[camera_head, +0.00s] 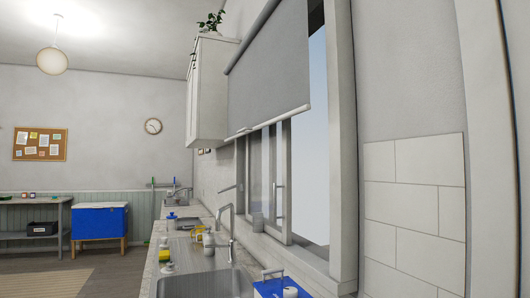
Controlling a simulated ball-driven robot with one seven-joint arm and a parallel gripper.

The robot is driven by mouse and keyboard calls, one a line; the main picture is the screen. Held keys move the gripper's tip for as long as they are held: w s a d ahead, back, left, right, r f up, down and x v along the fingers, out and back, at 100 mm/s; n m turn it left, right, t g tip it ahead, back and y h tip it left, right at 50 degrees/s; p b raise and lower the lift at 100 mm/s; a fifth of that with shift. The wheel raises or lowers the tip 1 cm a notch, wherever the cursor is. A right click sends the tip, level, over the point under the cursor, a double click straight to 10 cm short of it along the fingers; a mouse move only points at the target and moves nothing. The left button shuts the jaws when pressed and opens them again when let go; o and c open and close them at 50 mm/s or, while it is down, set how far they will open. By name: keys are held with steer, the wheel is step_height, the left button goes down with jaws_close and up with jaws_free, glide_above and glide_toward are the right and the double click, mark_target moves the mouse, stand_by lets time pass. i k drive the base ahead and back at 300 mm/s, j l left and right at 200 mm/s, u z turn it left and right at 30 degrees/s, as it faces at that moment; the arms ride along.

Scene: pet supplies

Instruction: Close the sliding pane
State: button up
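The window's sliding pane (284,180) stands at the left part of the window on the right wall, partly covered at the top by a grey roller blind (270,75). It has a pale upright frame, with a slim vertical handle (276,199) near its right edge. To the right of the pane the window opening (310,178) shows pale blue sky up to a thick grey side frame (344,150), so the window stands open there. My gripper is not in view.
A counter with a steel sink (205,284) and tall tap (231,238) runs below the window. A blue tray (268,290) with items stands at its near right. A wall cabinet (208,92) hangs beyond the blind. Floor (110,270) is open at left, before a blue cabinet (99,222).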

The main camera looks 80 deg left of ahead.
mark_target(284, 235)
steer(key=k, duration=0.4)
steer(key=k+u, duration=0.1)
steer(key=u, duration=0.3)
steer(key=k+u, duration=0.1)
steer(key=u, duration=0.3)
steer(key=j+u, duration=0.1)
steer(key=u, duration=0.3)
steer(key=j+u, duration=0.1)
steer(key=j, duration=0.4)
steer(key=i+j+u, duration=0.15)
steer(key=j, duration=0.3)
steer(key=i+j+u, duration=0.1)
steer(key=j, duration=0.4)
steer(key=i+j+u, duration=0.15)
steer(key=j, duration=0.3)
steer(key=k, duration=0.05)
